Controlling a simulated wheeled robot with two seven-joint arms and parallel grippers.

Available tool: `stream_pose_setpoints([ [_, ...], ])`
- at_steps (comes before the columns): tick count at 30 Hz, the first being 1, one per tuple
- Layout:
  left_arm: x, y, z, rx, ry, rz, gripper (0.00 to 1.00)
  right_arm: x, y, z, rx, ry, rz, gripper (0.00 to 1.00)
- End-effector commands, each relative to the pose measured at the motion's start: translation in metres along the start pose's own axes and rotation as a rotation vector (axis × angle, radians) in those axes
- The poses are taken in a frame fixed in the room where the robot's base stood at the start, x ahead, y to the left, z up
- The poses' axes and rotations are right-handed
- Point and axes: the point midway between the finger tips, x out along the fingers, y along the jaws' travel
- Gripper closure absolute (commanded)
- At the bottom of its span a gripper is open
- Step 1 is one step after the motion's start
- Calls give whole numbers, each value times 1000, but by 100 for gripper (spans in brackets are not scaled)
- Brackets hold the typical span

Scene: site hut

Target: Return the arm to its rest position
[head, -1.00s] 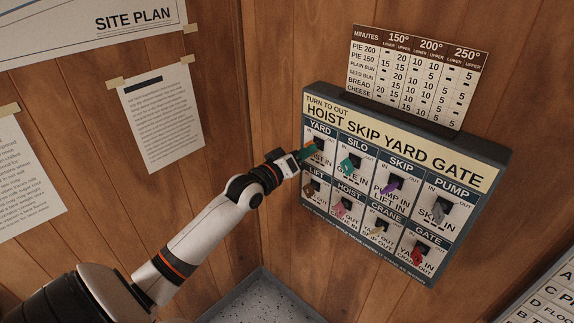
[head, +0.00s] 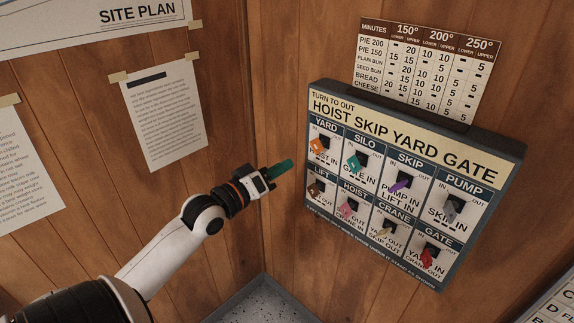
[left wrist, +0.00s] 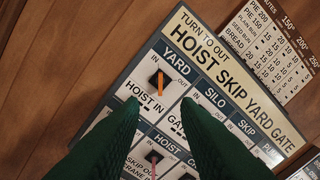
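My left gripper (head: 281,167) is in front of the wood wall, left of the switch panel (head: 516,160) and clear of it. In the left wrist view its two green fingers (left wrist: 158,108) stand apart with nothing between them. The panel shows behind them in that view. The orange YARD lever (head: 317,146) is in plain sight at the panel's top left. It also shows in the left wrist view (left wrist: 159,86), just beyond the fingertips and apart from them. My right gripper is out of view.
Other levers on the panel include teal SILO (head: 354,162), purple SKIP (head: 400,185) and red GATE (head: 427,257). A baking chart (head: 428,70) stands above the panel. Paper sheets (head: 163,115) are taped to the left wall. A grey speckled surface (head: 262,305) lies below the corner.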

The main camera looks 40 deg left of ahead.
Motion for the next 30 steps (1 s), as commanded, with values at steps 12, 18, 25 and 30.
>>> stream_pose_setpoints([
  [12,5,33,-18,10,17,63,71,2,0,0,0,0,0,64],
  [18,4,143,-99,70,117,273,71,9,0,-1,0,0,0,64],
  [25,-36,252,-232,187,337,483,71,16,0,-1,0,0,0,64],
  [30,-91,306,-339,286,548,581,71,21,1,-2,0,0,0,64],
])
